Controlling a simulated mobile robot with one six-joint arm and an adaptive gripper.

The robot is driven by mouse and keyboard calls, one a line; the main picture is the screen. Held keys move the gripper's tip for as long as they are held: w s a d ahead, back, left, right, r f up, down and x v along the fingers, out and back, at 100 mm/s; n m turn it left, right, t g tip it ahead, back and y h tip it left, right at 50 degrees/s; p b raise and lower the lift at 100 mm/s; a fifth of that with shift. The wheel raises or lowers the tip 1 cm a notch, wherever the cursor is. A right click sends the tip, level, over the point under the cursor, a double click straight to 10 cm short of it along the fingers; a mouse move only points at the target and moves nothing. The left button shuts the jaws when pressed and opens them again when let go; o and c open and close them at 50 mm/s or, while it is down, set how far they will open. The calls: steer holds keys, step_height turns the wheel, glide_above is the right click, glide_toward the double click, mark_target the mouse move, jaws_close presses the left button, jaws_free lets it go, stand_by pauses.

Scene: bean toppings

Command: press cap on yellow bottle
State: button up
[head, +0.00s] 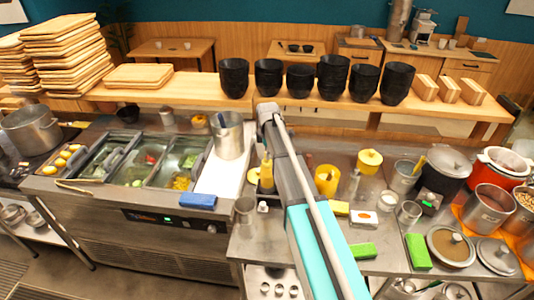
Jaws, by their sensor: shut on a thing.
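A slim yellow bottle (266,170) with a pointed top stands on the steel counter, just left of my arm. Its lower part is close to a dark holder, and I cannot tell whether it stands inside it. A small white piece (262,207) lies on the counter in front of the bottle. It may be a cap, but it is too small to tell. My arm crosses the middle of the head view from the bottom edge up past the bottle. I cannot make out my gripper's fingers or anything held in them.
A steel pot (229,136) stands behind and left of the bottle. A blue sponge (198,200) lies on the left counter. A yellow cup (326,181), a lidded yellow container (369,161) and green sponges stand or lie right of my arm. Black bowls line the back shelf.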

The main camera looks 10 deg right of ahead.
steer(key=o, duration=0.8)
steer(key=o, duration=0.4)
steer(key=shift+r, duration=0.1)
steer(key=shift+r+p, duration=3.2)
steer(key=shift+p, duration=0.05)
jaws_close()
